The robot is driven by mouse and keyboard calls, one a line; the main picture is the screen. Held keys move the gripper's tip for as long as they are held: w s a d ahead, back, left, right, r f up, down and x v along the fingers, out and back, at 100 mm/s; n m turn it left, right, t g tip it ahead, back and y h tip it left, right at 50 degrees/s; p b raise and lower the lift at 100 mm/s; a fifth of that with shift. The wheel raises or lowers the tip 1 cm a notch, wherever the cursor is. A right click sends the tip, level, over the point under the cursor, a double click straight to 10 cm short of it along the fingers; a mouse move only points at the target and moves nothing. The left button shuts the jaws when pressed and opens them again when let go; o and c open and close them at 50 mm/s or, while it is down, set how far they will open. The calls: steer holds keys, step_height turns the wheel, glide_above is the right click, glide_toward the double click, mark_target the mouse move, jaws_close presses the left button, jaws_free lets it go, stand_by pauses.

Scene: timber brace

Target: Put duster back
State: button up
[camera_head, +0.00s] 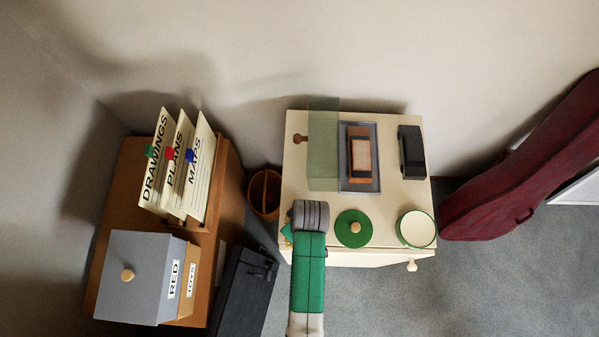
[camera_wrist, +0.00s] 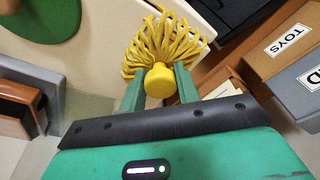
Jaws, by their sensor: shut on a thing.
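The duster (camera_wrist: 165,42) has a yellow rounded end and a fan of yellow strands. In the wrist view my gripper (camera_wrist: 161,86) is shut on it, with a green finger on each side of the rounded end. The strands point away from my gripper, over the edge of the cream cabinet top. In the head view my arm covers most of the gripper; a green part (camera_head: 287,233) shows at the cabinet's front left corner. The duster cannot be made out clearly there.
The cream cabinet (camera_head: 296,190) carries a green see-through panel (camera_head: 323,150), a grey tray (camera_head: 360,187), a black block (camera_head: 411,152), a green lid (camera_head: 353,228) and a round cream pot (camera_head: 416,229). A brown basket (camera_head: 264,193) stands left, beside a wooden unit (camera_head: 119,190) with folders and boxes.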

steer(key=shift+w+f, duration=0.1)
steer(key=shift+f, duration=0.15)
steer(key=o, duration=0.9)
steer(key=shift+r, duration=0.1)
steer(key=r, duration=0.4)
steer(key=s+d+r, duration=0.1)
steer(key=r, duration=0.3)
steer(key=r+p, duration=0.1)
steer(key=r, duration=0.3)
steer(key=shift+s+d, duration=0.15)
steer(key=shift+s, duration=0.05)
